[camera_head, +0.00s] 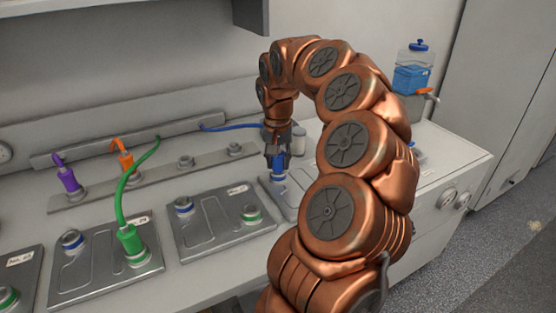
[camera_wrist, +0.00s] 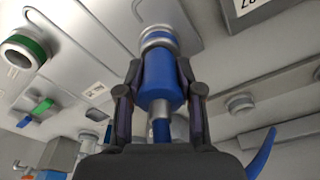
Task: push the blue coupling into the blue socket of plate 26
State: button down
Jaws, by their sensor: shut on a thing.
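My gripper (camera_head: 278,158) is shut on the blue coupling (camera_wrist: 161,82), with one dark finger on each side of it in the wrist view. The coupling (camera_head: 279,163) points down at the blue socket (camera_head: 278,177) of the rightmost plate (camera_head: 291,187) in the head view. In the wrist view its end meets the pale ring of the socket (camera_wrist: 157,39); I cannot tell how deep it sits. My arm hides much of this plate, and its number is not readable. A blue hose (camera_head: 230,127) runs from the back rail toward the coupling.
Left of it, another plate (camera_head: 213,228) has blue and green sockets free. A green coupling (camera_head: 130,238) stands on the plate beyond. Purple (camera_head: 68,180) and orange (camera_head: 122,153) couplings stand on the back rail. A blue-filled container (camera_head: 411,78) is at back right.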

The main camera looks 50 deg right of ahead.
jog(key=shift+f, duration=0.3)
jog(key=shift+c, duration=1.3)
grip_release()
jog(key=shift+r, duration=0.1)
jog(key=r, duration=0.8)
jog(key=s+a+r, duration=0.1)
jog(key=r, duration=0.2)
jog(key=shift+r, duration=0.4)
jog(key=shift+w+a, duration=0.1)
